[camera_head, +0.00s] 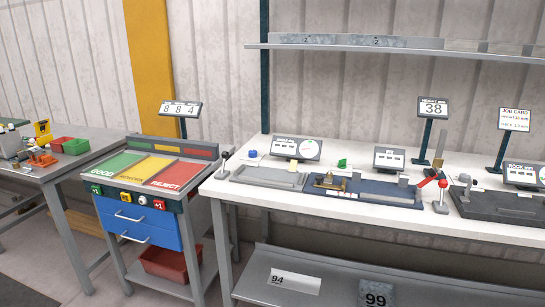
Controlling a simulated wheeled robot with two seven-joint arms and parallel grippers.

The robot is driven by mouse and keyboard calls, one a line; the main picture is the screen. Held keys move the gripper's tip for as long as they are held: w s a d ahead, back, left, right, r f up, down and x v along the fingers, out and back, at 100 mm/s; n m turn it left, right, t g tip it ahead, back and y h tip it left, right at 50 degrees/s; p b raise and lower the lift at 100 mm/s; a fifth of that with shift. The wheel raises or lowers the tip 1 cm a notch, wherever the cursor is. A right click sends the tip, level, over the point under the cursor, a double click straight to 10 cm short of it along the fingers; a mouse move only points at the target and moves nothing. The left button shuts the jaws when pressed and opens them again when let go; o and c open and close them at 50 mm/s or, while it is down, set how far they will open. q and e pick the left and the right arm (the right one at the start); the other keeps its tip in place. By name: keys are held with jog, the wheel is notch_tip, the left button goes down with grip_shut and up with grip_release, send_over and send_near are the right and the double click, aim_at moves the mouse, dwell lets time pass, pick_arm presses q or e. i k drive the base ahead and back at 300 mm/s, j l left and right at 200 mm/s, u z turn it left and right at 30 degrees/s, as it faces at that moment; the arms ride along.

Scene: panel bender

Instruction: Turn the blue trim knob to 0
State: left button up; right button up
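A small blue knob (252,154) sits at the back left of the white workbench (222,189), just left of a grey display panel (297,149). I take it to be the blue trim knob. It is too small for me to read its pointer or any scale marks. The display panel has a round dial at its right end, and its text is too small to read. Neither of my grippers shows in the head view.
A black-knobbed lever (224,157) stands at the bench's left edge, near the blue knob. A grey tray (268,178) lies in front of it. A red-handled lever (441,195) stands further right. A sorting cart (157,200) is left of the bench. A shelf (400,49) hangs above.

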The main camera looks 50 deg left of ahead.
aim_at(252, 153)
jog(key=u, duration=1.7)
jog(key=i+l+z, duration=0.15)
jog(key=i+l, duration=0.15)
jog(key=i, duration=0.15)
jog(key=i+l+z, duration=0.2)
jog(key=i, duration=0.3)
jog(key=i+l+z, duration=0.15)
jog(key=i, duration=0.3)
